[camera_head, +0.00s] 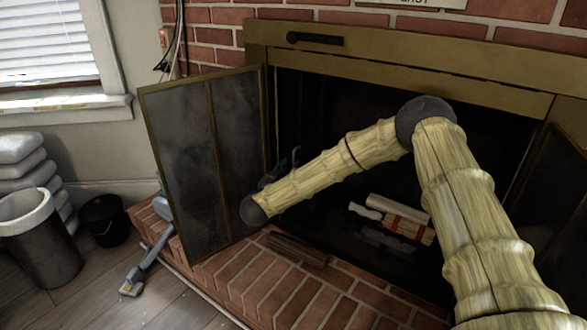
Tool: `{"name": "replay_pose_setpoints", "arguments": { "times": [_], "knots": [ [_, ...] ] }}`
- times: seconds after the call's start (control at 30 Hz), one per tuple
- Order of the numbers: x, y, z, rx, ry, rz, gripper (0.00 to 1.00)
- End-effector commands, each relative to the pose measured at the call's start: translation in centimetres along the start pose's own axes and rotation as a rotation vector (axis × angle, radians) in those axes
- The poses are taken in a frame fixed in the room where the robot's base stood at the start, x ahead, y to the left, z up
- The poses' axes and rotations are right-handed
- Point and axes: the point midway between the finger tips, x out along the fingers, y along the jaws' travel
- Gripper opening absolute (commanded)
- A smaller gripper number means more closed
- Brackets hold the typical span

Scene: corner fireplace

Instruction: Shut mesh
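The left mesh door (205,165) of the fireplace stands swung open to the left, a dark panel in a brass-coloured frame with a middle bar. The fireplace opening (335,105) is dark and uncovered beside it. Part of another framed panel (560,185) shows at the right edge, angled and cut off by the picture. My arm reaches from the lower right across the opening. My gripper (283,166) is dark and mostly hidden behind my last arm links, near the inner side of the left door. I cannot tell whether it touches the door or is open.
Logs (403,223) lie inside the fireplace. A dark slatted piece (298,249) lies on the brick hearth (262,292). A blue-grey long-handled tool (145,268) leans left of the door. A black bucket (105,220) and grey bin (40,240) stand farther left on the wooden floor.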

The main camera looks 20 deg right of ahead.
Motion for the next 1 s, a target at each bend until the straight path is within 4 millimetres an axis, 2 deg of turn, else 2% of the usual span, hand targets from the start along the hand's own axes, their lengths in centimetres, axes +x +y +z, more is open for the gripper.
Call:
{"name": "replay_pose_setpoints", "arguments": {
  "times": [0.1, 0.3, 0.7, 0.87, 1.0],
  "knots": [
    [1.8, 0.1, 0.3, 0.001, 0.0, 0.002, 0.31],
    [3.5, 0.1, 0.2, 0.001, 0.0, 0.001, 0.31],
    [4.0, 0.0, 0.0, -0.001, 0.0, 0.0, 0.31],
    [4.0, 0.0, 0.0, 0.0, 0.0, 0.0, 0.02],
    [4.0, 0.0, 0.0, 0.0, 0.0, -0.001, 0.0]
  ]
}}
